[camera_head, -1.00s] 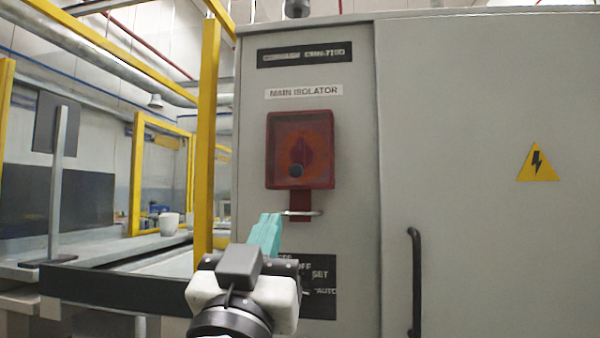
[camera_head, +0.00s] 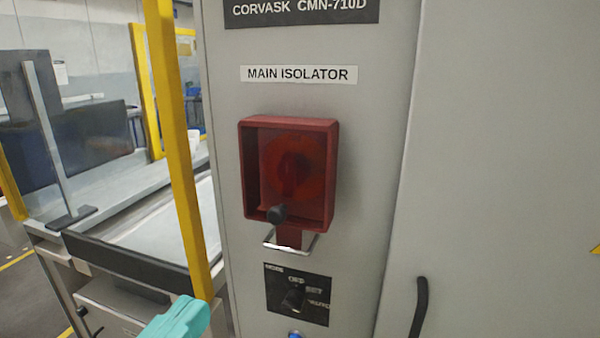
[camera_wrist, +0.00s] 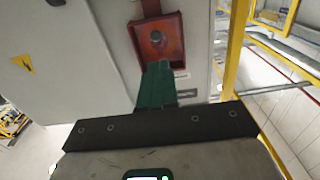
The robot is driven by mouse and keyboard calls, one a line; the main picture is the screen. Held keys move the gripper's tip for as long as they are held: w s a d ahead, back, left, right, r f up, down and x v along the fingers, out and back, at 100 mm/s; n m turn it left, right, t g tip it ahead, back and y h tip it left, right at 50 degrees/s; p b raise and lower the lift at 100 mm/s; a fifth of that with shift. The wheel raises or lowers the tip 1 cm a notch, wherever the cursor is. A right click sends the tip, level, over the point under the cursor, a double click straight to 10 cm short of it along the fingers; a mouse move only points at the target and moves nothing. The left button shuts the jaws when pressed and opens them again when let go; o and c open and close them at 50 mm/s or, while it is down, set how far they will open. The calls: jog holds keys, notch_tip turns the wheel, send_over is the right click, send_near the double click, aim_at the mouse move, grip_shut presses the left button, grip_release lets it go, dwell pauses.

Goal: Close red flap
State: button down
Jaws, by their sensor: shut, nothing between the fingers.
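The red flap (camera_head: 290,198) is a see-through red cover with a black knob (camera_head: 277,214) near its lower edge, on the red isolator box (camera_head: 334,165). It appears to lie across the box front, with a red rotary handle behind it. A red tab hangs below at a metal loop (camera_head: 309,244). My gripper (camera_head: 190,318) has teal fingers, shut and empty, below and left of the box, apart from it. In the wrist view the fingers (camera_wrist: 155,88) point towards the box (camera_wrist: 180,42), which appears upside down with its knob (camera_wrist: 156,37) visible.
A black selector panel (camera_head: 275,292) with a knob sits below the box. A black door handle (camera_head: 420,308) projects at lower right. A yellow post (camera_head: 175,150) and a grey conveyor (camera_head: 150,225) stand left. The cabinet face right of the box is clear.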

jog(key=p, duration=0.3)
send_near(270, 223)
jog(key=x, duration=0.6)
jog(key=shift+w+d+r, duration=0.1)
jog(key=shift+w, duration=0.2)
jog(key=shift+w+g, duration=0.15)
jog(key=shift+g, duration=0.15)
jog(key=b, duration=0.1)
jog(key=w+b, duration=0.1)
jog(key=shift+w+d+t+b, duration=0.15)
jog(key=shift+d+t+b, duration=0.15)
jog(key=shift+t, duration=0.1)
